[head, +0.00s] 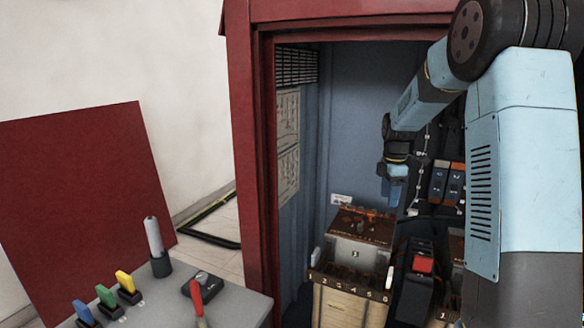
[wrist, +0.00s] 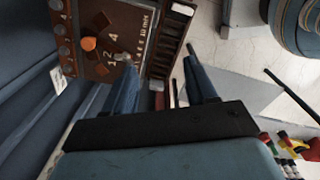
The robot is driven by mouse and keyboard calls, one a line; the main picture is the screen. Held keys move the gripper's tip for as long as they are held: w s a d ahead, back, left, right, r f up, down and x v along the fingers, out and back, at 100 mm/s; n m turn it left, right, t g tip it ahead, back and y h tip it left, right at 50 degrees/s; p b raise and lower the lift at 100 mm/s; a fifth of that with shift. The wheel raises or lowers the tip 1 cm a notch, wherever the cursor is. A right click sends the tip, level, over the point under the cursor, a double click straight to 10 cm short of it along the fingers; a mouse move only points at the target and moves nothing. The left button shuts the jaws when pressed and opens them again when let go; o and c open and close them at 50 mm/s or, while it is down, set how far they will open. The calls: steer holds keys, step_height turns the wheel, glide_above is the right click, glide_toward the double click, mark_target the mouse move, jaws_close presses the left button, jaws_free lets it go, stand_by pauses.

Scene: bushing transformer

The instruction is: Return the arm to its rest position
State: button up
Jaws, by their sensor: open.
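My gripper (head: 393,200) hangs at the end of my light-blue arm (head: 425,95), inside the red-framed cabinet (head: 255,170). It points down, above and to the right of a brown-topped unit (head: 362,226) with an orange part on top. In the wrist view, the two blue fingers of my gripper (wrist: 160,65) stand apart with nothing seen between them. The brown panel (wrist: 100,40) with numbers and an orange knob (wrist: 88,43) lies beyond the left finger. The arm hides part of the cabinet's right side.
A numbered terminal box (head: 345,300) stands low in the cabinet. A dark device with a red block (head: 423,264) is to its right. A grey bench (head: 225,300) with coloured handles (head: 105,295) stands at front left. A red panel (head: 80,185) leans at the left wall.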

steer(key=s+a+r+m+t, duration=0.25)
steer(key=s+r+m, duration=0.4)
steer(key=s, duration=0.65)
steer(key=s+a+r+m+t, duration=0.1)
steer(key=s+a+r+m, duration=0.2)
steer(key=s+r+m, duration=0.7)
steer(key=s+f+m+t, duration=0.1)
steer(key=s+f, duration=0.3)
steer(key=s, duration=1)
steer(key=shift+a+m+t, duration=0.35)
steer(key=shift+t, duration=0.1)
